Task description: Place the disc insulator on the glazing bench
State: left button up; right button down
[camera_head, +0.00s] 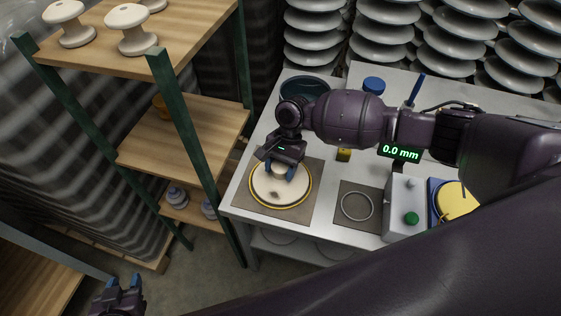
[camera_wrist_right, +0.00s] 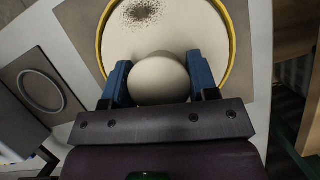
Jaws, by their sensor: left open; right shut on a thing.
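The disc insulator (camera_head: 266,189) is a cream disc with a round knob and a dark speckled patch on its face. It lies over a grey-brown mat with a yellow ring (camera_head: 310,187) on the glazing bench (camera_head: 333,218). My right gripper (camera_head: 281,170) is shut on the knob from above. In the right wrist view the blue fingertips (camera_wrist_right: 158,84) sit on both sides of the knob (camera_wrist_right: 158,78), and the yellow ring surrounds the disc. I cannot tell whether the disc touches the mat. My left gripper (camera_head: 125,282) is open and empty at the lower left, away from the bench.
A wooden rack with green posts (camera_head: 183,120) stands left of the bench, with white insulators (camera_head: 135,30) on top. A smaller mat with a ring (camera_head: 357,205), a grey box with a green button (camera_head: 408,205), a dark bowl (camera_head: 303,88) and a yellow block (camera_head: 344,155) are on the bench.

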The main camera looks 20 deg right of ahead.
dwell(0.3)
jog(key=shift+c, duration=2)
grip_release()
jog(key=v, duration=1.2)
